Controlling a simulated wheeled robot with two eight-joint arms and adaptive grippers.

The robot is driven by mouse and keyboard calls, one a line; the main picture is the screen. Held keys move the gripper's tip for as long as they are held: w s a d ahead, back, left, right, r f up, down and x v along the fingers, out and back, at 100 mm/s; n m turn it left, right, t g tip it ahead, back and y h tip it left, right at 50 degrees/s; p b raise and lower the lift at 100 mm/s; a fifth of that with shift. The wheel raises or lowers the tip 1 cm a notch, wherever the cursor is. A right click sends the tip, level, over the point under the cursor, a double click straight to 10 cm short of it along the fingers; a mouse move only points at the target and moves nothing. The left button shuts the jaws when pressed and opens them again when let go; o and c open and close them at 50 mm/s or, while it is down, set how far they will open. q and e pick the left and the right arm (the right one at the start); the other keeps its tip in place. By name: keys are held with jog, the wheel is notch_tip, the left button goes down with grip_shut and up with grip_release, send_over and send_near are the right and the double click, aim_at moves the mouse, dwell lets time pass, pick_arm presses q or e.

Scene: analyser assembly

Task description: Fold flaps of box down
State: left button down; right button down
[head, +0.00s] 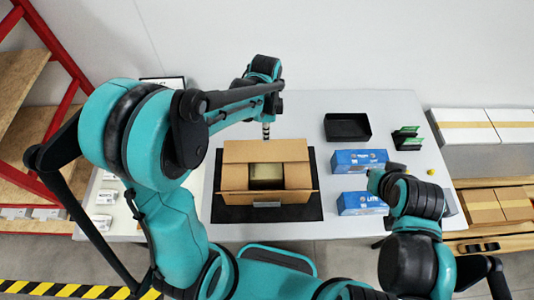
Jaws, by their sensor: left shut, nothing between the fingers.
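An open brown cardboard box (233,171) stands on a black mat (227,213) at the middle of the table. Its back flap (265,151) and front flap (290,197) are spread outward. A pale item seems to show in the opening between them. My left gripper (266,135) points down at the box's back edge, just behind the back flap. It is shut and empty; I cannot tell if it touches the flap. My right arm is bent over the table's right side, and its gripper is hidden.
Two blue-and-white boxes (360,161) (360,203) lie right of the mat. A black tray (347,127) and dark green items (407,138) stand behind them. Small white pieces (106,197) lie at the left. White and brown cartons (484,126) stand on shelving beyond the right edge.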

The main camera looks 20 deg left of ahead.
aim_at(267, 160)
pick_arm(q)
jog(key=f, duration=0.4)
jog(key=f+b, duration=0.1)
jog(key=f, duration=0.3)
jog(key=s+f, duration=0.1)
jog(key=f, duration=0.2)
jog(key=shift+d+f+b, duration=0.2)
jog(key=shift+f+b, duration=0.15)
jog(key=shift+f, duration=0.05)
jog(key=shift+s+f+t+b, duration=0.1)
jog(key=shift+f+t+b, duration=0.3)
jog(key=shift+f+b, duration=0.5)
jog(key=shift+s+d+f+b, duration=0.1)
jog(key=shift+b, duration=0.2)
jog(key=shift+s+t, duration=0.3)
jog(key=shift+w, duration=0.15)
